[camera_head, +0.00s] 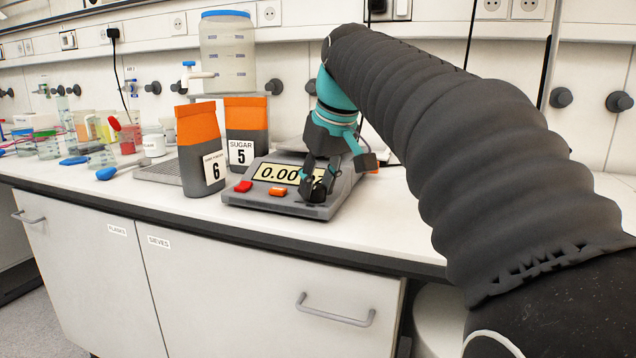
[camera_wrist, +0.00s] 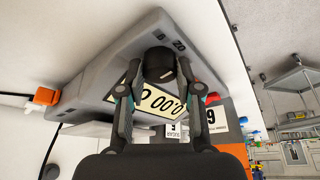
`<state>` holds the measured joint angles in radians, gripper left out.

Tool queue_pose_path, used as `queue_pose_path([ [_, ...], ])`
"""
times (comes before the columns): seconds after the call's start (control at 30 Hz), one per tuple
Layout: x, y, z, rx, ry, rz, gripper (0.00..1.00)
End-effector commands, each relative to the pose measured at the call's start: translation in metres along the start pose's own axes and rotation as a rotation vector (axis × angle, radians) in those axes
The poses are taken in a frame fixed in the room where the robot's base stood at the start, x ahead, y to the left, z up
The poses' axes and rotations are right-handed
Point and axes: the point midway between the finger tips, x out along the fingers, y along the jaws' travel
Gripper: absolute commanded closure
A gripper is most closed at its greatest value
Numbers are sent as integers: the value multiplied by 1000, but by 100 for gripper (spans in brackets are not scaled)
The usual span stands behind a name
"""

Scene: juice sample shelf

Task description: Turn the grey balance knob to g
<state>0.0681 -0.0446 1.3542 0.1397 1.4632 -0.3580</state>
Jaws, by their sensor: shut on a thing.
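The balance (camera_head: 275,206) is a grey wedge-shaped unit on the bench, with a display (camera_head: 274,172) that starts 0.00; its right end is hidden by my gripper. The balance also shows tilted in the wrist view (camera_wrist: 95,75). My gripper (camera_head: 317,186) points down at the right of the balance's front panel. In the wrist view, its fingers (camera_wrist: 157,75) are shut on either side of the round dark knob (camera_wrist: 158,62). A short pale mark shows on the knob. Small dark labels lie around it, too small to read surely.
Red (camera_head: 243,186) and orange (camera_head: 277,192) buttons sit left of the knob. Orange-and-grey bags numbered 6 (camera_head: 200,150) and 5 (camera_head: 247,135) stand left of the balance. A large clear container (camera_head: 228,60) stands behind. The bench's front edge (camera_head: 200,232) is close; the right bench top is partly hidden by my arm.

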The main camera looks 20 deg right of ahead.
Motion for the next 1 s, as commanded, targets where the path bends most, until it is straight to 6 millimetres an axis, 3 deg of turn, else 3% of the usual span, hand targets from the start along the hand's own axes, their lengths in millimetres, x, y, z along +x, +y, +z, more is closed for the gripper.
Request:
queue_pose_path([
  [0.5, 1, 2, 0, -417, -3, -176, 100],
  [1.0, 1, 2, 0, -599, -3, -252, 100],
])
